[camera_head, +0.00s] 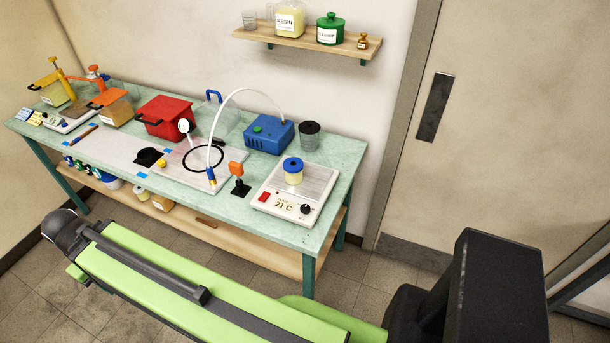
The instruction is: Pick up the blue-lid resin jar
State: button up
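The blue-lid resin jar (293,172) is small, with a pale yellow body and a round blue lid. It stands upright on the plate of a white hot plate (298,193) near the right end of the bench. The hot plate has a red switch, a black knob and a display reading 21 C. My green and black arm lies across the bottom of the view, in front of the bench and apart from the jar. I cannot make out my gripper's fingers in this view.
The bench (340,165) is crowded. A blue pump (269,138) with a white hose, a dark grey cup (309,135) and an orange-topped black stand (238,180) are close to the hot plate. A red bin (165,117) stands farther left. A shelf (300,40) hangs above; a door is right.

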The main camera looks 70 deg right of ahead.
aim_at(292, 166)
jog(key=z, duration=3.05)
jog(key=k, duration=1.45)
jog(key=u, duration=0.65)
jog(key=i, duration=1.5)
